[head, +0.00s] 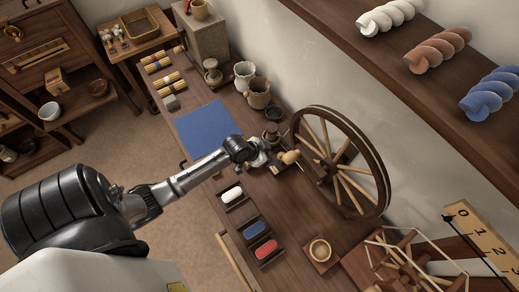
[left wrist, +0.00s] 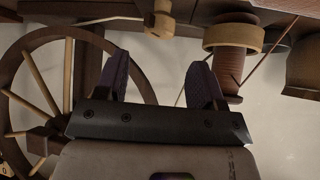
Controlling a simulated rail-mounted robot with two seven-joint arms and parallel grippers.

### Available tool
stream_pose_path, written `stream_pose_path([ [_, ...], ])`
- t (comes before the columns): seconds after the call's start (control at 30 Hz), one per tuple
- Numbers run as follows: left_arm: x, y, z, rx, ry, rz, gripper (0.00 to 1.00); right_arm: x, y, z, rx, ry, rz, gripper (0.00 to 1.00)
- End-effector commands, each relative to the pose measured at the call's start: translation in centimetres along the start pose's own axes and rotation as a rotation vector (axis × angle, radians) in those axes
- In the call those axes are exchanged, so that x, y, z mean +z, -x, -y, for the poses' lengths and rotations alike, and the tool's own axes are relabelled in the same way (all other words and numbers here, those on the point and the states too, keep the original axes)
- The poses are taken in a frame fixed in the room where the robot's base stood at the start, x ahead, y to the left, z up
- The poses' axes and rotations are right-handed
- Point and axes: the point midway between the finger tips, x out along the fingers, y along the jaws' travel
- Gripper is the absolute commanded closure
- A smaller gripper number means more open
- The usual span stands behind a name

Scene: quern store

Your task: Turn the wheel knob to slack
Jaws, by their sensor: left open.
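The spinning wheel (head: 342,162) stands on the right of the bench, with a dark rim and pale spokes. A pale rounded wooden knob (head: 289,157) sits at its left side. My left gripper (head: 266,157) is just left of this knob, and the head view does not show whether they touch. In the left wrist view my left gripper (left wrist: 160,65) is open and its two dark fingers have nothing between them. A pale turned wooden piece (left wrist: 159,24), likely the knob, lies beyond the fingertips. Part of the wheel (left wrist: 42,90) shows at left. My right gripper is out of view.
A brown spool (left wrist: 229,70) hangs close to the right finger. A blue mat (head: 207,130) lies on the bench, with small trays holding white, blue and red rolls (head: 266,249) nearer. A numbered board (head: 482,235) with a dark pointer is at right. A shelf (head: 380,50) overhangs the back.

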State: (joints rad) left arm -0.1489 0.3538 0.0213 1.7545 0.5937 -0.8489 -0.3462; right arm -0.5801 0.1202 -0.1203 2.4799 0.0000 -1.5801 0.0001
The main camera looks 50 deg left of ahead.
Motion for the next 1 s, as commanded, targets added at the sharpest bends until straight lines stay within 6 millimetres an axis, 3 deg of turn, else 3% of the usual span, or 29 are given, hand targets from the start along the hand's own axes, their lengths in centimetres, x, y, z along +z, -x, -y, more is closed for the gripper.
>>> stream_pose_path([
  [0.2, -0.1, 3.9, 0.0, 0.0, -0.001, -0.001, 0.37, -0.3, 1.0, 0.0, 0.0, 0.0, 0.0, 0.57],
  [0.4, 0.0, 5.7, 0.0, 0.0, 0.001, 0.0, 0.37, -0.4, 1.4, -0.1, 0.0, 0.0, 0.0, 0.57],
  [0.87, 0.0, 6.2, 0.0, 0.0, 0.001, -0.001, 0.38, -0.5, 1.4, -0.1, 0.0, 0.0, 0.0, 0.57],
  [1.0, -1.2, 5.3, -0.9, 0.011, 0.004, -0.004, 0.38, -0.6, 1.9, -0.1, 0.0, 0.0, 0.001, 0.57],
])
